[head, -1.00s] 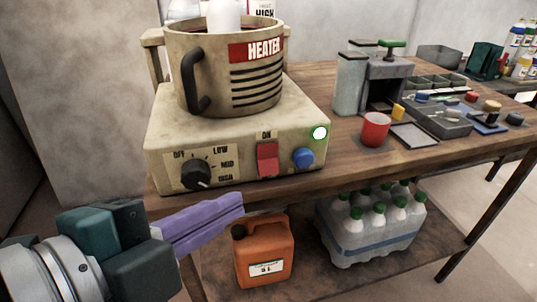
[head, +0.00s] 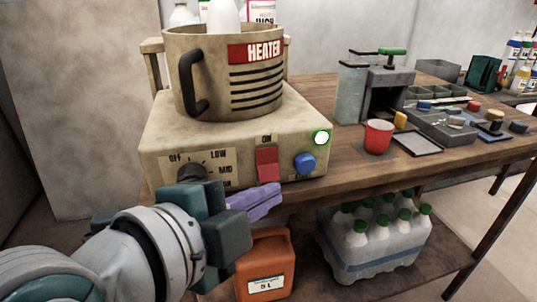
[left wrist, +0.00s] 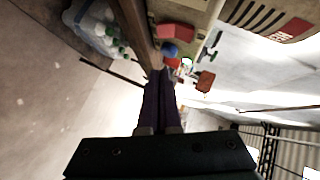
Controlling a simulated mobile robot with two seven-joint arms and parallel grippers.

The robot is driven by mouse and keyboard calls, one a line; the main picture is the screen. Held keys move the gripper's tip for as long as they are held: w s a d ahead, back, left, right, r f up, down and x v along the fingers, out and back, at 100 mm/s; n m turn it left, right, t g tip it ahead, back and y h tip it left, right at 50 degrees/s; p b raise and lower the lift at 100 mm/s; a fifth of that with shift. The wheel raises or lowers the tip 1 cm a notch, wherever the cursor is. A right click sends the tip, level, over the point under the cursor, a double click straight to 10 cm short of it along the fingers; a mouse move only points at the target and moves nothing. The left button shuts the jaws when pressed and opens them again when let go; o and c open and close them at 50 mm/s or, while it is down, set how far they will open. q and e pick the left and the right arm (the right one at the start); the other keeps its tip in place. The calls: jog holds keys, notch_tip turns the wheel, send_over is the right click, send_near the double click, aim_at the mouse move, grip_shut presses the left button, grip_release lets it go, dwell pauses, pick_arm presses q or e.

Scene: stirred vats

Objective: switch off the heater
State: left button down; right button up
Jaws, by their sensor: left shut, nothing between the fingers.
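The heater is a worn beige box (head: 225,128) on the wooden bench, with a pot labelled HEATER (head: 228,95) on top. Its front has a black dial (head: 192,172) marked OFF, LOW, MID, now partly hidden by my left gripper. A red switch (head: 267,163) under the word ON and a blue button (head: 305,163) sit to its right. The left wrist view shows the red switch (left wrist: 174,31) and blue button (left wrist: 169,49) beyond the fingertips (left wrist: 160,74).
A red cup (head: 378,136) and a grey tray of small parts (head: 442,126) stand on the bench to the right. An orange canister (head: 265,262) and a pack of bottles (head: 375,245) are on the lower shelf.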

aim_at(268, 165)
pick_arm(q)
jog(key=w+f+b, duration=0.2)
jog(key=w+f, duration=0.1)
jog(key=w, duration=0.2)
jog(key=shift+w+d, duration=0.25)
jog(key=shift+w, duration=0.05)
